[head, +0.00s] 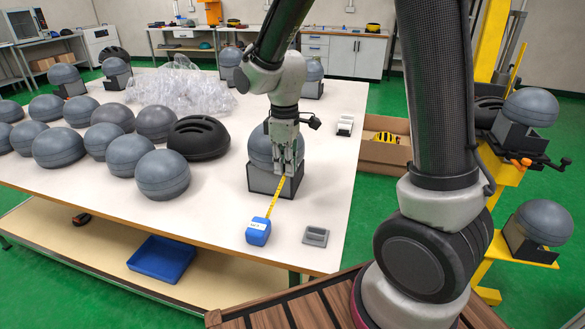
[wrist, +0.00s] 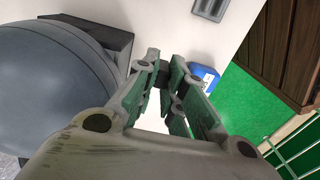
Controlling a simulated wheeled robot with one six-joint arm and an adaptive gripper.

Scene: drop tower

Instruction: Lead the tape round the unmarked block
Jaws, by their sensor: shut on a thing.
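A grey dome-shaped block (head: 260,148) on a dark square base (head: 262,181) stands near the table's right edge. I see no marking on it. It fills the left of the wrist view (wrist: 55,90). A blue tape measure (head: 258,231) with a white label lies in front of the block; part of its case shows in the wrist view (wrist: 205,76). Its yellow tape (head: 276,197) runs out to my gripper (head: 286,172). My gripper is at the front right of the block, shut on the tape's end. The fingers hide that end.
Several grey domes (head: 58,147) and a black helmet (head: 198,138) crowd the table's left. Clear plastic wrap (head: 180,88) lies behind. A small grey holder (head: 316,236) sits near the front right corner. A cardboard box (head: 384,150) stands beyond the right edge.

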